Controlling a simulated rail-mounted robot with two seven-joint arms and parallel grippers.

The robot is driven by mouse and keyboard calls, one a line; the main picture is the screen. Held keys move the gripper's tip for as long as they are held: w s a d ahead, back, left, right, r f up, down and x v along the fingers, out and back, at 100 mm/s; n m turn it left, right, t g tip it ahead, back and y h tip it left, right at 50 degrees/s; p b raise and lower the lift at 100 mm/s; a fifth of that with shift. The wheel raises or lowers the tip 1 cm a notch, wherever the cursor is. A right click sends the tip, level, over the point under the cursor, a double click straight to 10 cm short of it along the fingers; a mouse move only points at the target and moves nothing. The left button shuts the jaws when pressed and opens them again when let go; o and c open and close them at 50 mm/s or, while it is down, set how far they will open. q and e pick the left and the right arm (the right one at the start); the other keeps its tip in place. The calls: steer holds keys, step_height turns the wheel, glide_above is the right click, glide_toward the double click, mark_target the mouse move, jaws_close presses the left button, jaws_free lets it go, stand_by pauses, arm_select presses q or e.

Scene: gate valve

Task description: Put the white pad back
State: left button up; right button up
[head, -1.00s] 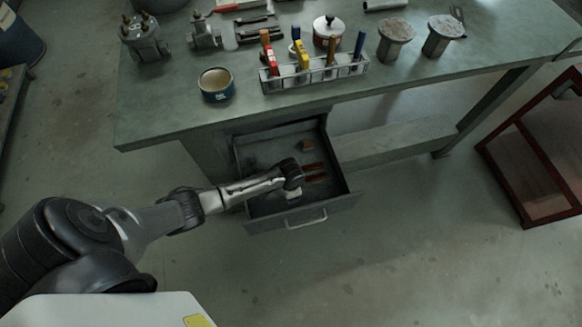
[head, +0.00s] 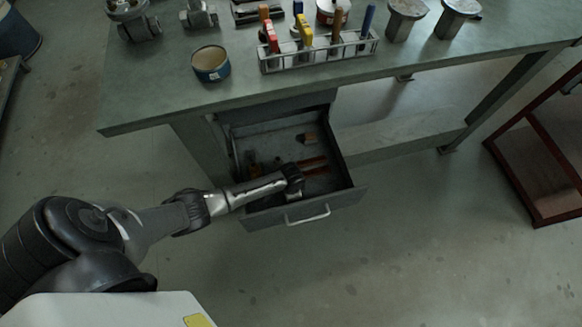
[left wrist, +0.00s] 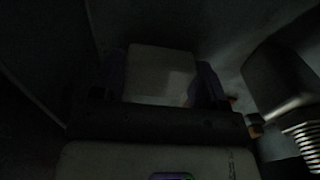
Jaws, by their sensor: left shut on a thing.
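The white pad (left wrist: 162,72) shows in the left wrist view as a pale block between the two fingers of my left gripper (left wrist: 163,85). The gripper is shut on it. In the head view my left gripper (head: 293,188) is low over the front part of the open drawer (head: 345,203), just behind the drawer front. The wrist hides most of the pad there. I cannot tell whether the pad touches the drawer floor. My right gripper is not in view.
Reddish-brown strips (head: 314,165) and a small brown block (head: 308,139) lie in the drawer. The green workbench (head: 150,110) overhangs it, with a tin (head: 211,65) and a tool rack (head: 318,55) on top. A red-framed stand (head: 525,165) is at the right.

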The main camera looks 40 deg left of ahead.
arm_select(q)
steer(key=shift+f, duration=0.15)
steer(key=o, duration=0.8)
steer(key=shift+o, duration=0.2)
step_height(320, 180, up, 12)
steer(key=p, duration=0.7)
steer(key=shift+p, duration=0.3)
steer(key=shift+r, duration=0.2)
